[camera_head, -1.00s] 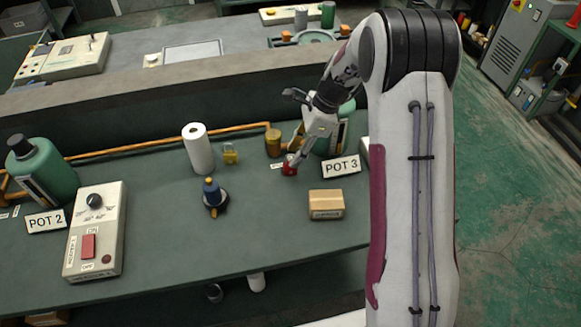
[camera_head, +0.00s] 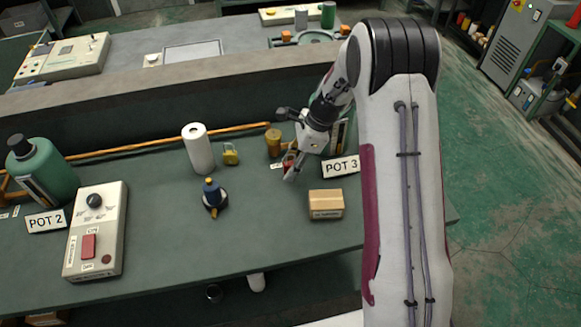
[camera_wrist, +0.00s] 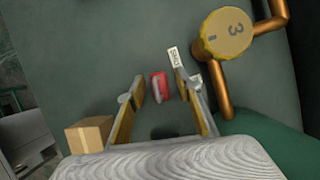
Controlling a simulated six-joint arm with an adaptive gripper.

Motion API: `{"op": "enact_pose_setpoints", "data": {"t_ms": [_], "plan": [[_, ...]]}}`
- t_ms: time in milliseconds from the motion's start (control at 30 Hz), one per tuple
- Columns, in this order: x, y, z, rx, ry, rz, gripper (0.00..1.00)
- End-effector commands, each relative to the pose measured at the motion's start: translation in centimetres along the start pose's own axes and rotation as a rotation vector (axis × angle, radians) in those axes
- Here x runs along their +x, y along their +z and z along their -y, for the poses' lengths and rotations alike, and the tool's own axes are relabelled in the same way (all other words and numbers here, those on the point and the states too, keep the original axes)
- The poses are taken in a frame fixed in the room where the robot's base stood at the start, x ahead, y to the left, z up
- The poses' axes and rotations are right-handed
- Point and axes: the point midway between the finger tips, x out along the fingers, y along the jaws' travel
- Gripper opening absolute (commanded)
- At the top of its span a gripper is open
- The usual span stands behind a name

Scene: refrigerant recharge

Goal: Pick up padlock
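A small yellow padlock-like thing (camera_head: 231,155) stands on the green bench beside the white roll in the head view. A small red thing (camera_wrist: 158,86) with a grey part lies on the bench near the POT 3 sign; it may also be a padlock, but I cannot tell. In the head view, this red thing (camera_head: 287,167) is partly hidden by my gripper. My gripper (camera_wrist: 160,78) is open, with one finger on each side of the red thing in the wrist view. I cannot tell if they touch it. The yellow thing is left of my gripper (camera_head: 289,170).
A cardboard box (camera_head: 326,204) is close in front of my gripper. The POT 3 sign (camera_head: 341,166) and a brass valve with copper pipe (camera_head: 273,143) are near it. Bare bench lies between.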

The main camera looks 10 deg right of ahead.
Motion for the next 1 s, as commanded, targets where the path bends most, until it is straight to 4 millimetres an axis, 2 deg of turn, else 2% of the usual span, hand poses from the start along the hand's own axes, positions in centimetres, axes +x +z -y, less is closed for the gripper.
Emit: {"op": "enact_pose_setpoints", "data": {"t_ms": [333, 367, 467, 500, 1000], "plan": [[-0.04, -0.01, -0.01, 0.0, 0.0, 0.0, 0.35], [-0.04, -0.01, -0.01, 0.0, 0.0, 0.0, 0.3], [-0.04, -0.01, -0.01, 0.0, 0.0, 0.0, 0.04], [-0.04, -0.01, -0.01, 0.0, 0.0, 0.0, 0.0], [-0.63, 0.24, 0.04, -0.001, -0.001, 0.0, 0.0]]}}
